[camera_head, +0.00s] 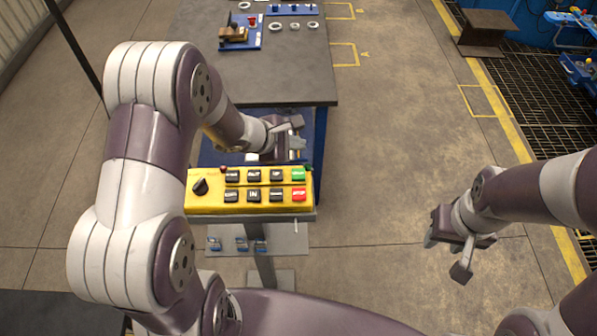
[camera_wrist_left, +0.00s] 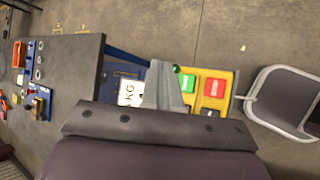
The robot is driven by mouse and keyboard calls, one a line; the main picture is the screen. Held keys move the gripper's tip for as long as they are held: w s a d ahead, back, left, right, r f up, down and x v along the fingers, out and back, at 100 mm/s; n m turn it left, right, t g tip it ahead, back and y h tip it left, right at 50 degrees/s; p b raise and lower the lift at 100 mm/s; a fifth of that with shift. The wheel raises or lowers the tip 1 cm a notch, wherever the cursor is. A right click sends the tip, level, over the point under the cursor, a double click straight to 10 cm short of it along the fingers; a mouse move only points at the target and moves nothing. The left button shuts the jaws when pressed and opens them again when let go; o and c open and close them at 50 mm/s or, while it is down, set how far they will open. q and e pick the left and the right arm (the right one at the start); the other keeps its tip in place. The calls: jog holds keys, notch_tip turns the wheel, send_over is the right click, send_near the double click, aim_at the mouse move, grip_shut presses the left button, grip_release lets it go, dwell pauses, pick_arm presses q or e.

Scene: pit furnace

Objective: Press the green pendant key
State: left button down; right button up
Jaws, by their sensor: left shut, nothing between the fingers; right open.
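The yellow pendant box (camera_head: 222,207) stands on a post in front of me in the head view, with two rows of keys. The green key (camera_head: 298,174) is at the right end of its upper row, above the red key (camera_head: 298,195). My left gripper (camera_head: 298,150) is shut and empty, just beyond the box's far edge near the green key. In the left wrist view, the shut fingers (camera_wrist_left: 165,84) appear beside the green key (camera_wrist_left: 188,84) and partly cover the box; contact cannot be told. My right gripper (camera_head: 446,256) is open and empty, right of the box.
A dark table (camera_head: 280,75) with tools and rings stands beyond the box. A small green knob (camera_wrist_left: 177,69) sits at the box's edge, close to my left fingers. A shelf (camera_head: 285,240) with small blue items is below the box.

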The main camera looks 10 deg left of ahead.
aim_at(296, 176)
pick_arm(q)
notch_tip(296, 176, down, 8)
jog(key=b, duration=0.6)
jog(key=shift+s, duration=0.1)
jog(key=shift+f+b, duration=0.15)
jog(key=shift+b, duration=0.25)
dwell(1.2)
jog(key=shift+f+b, duration=0.4)
jog(key=shift+b, duration=0.25)
jog(key=shift+f+b, duration=0.45)
jog(key=shift+b, duration=0.2)
dwell(0.4)
dwell(0.4)
jog(key=shift+r+p, duration=0.55)
jog(key=shift+r, duration=0.3)
